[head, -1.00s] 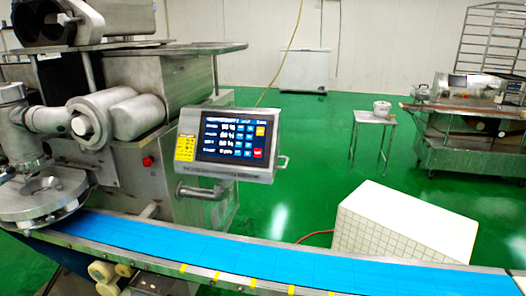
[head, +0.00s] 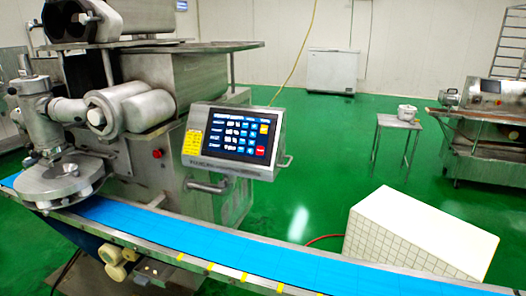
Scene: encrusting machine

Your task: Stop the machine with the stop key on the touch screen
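The encrusting machine (head: 190,78) stands at the left, with grey metal housing and rollers. Its touch screen (head: 237,134) sits in a metal box on an arm, facing me, and is lit with white text and blue keys. A red key (head: 260,151) shows at the screen's lower right, with an orange key (head: 264,129) at its upper right. Their labels are too small to read. A yellow label (head: 193,143) is left of the screen. Neither of my grippers is in view.
A blue conveyor belt (head: 190,235) runs across the front. A white tiled block (head: 420,235) stands behind it at the right. A small table (head: 390,122), a white chest (head: 333,72) and another machine (head: 490,95) stand farther back. Green floor lies clear between them.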

